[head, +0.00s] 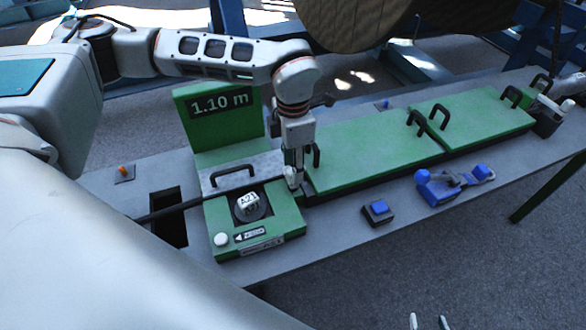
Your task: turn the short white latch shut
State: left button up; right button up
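My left gripper (293,182) points down at the right edge of the green measuring unit, beside its grey lid (243,172) with the black handle. A small white piece (291,176) shows at its fingertips. It looks like the short white latch, but the gripper partly hides it, and I cannot tell its angle or whether it is gripped. My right gripper (428,322) shows only as two pale fingertips, apart and empty, at the bottom edge, well away from the unit.
A display (219,104) reading 1.10 m stands behind the unit. Green covers (375,155) with black handles lie to the right. A blue button (378,210) and a blue-handled tool (440,188) sit on the front of the grey bench (340,230). A large reel (350,20) stands behind.

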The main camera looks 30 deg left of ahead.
pick_arm(q)
notch_tip(320, 180, up, 10)
dwell(0.4)
dwell(0.4)
